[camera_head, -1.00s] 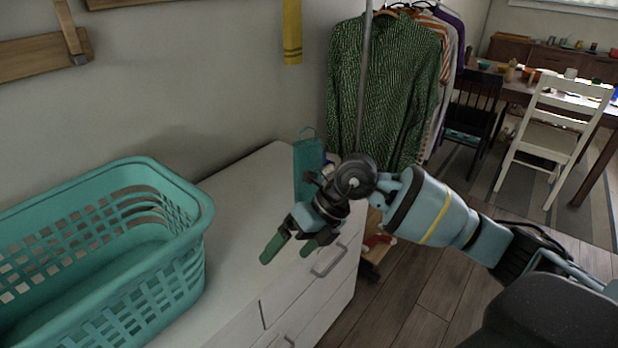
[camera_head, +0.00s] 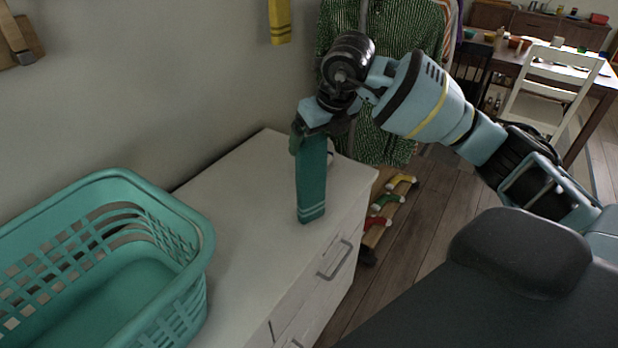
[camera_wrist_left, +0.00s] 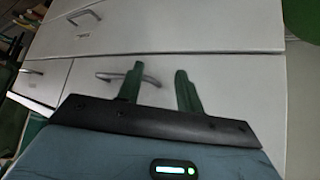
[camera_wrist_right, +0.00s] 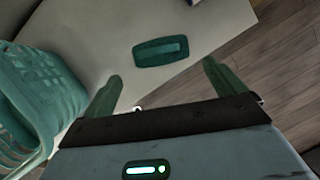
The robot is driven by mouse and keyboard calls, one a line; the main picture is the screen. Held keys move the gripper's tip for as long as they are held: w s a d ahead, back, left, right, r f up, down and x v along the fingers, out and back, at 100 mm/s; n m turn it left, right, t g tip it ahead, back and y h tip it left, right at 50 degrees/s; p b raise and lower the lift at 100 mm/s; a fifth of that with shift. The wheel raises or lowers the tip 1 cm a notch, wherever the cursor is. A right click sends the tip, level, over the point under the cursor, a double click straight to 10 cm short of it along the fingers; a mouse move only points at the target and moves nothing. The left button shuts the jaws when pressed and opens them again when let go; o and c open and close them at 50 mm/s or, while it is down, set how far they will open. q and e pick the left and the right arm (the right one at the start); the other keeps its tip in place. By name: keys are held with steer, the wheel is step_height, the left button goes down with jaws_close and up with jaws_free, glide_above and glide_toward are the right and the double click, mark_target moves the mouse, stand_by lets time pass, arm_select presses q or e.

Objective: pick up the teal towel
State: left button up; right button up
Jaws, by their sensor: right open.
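In the right wrist view the towel (camera_wrist_right: 160,52) shows from above as a small teal shape beyond the fingertips. The right fingers (camera_wrist_right: 164,88) are spread with nothing between them. Whether they touch the towel is hidden in the head view. My left gripper (camera_wrist_left: 159,84) is open and empty before the drawer fronts, outside the head view.
A teal laundry basket (camera_head: 186,212) stands on the white dresser (camera_head: 250,190) at the left. A yellow towel (camera_head: 280,22) hangs on the wall. A green patterned shirt (camera_head: 395,140) hangs behind my right arm. Dresser top between basket and towel is clear.

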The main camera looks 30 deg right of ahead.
mark_target(316, 153)
steer(key=shift+x, duration=0.95)
steer(key=shift+w+f, duration=0.1)
steer(key=shift+f, duration=0.4)
steer(key=x, duration=0.4)
steer(key=shift+d+f, duration=0.25)
steer(key=shift+f, duration=0.25)
arm_select(q)
steer(key=shift+w+r, duration=0.25)
steer(key=shift+w, duration=0.15)
arm_select(e)
steer(key=shift+s, duration=0.2)
steer(key=c, duration=1.6)
steer(key=shift+r, duration=0.1)
steer(key=shift+r, duration=0.1)
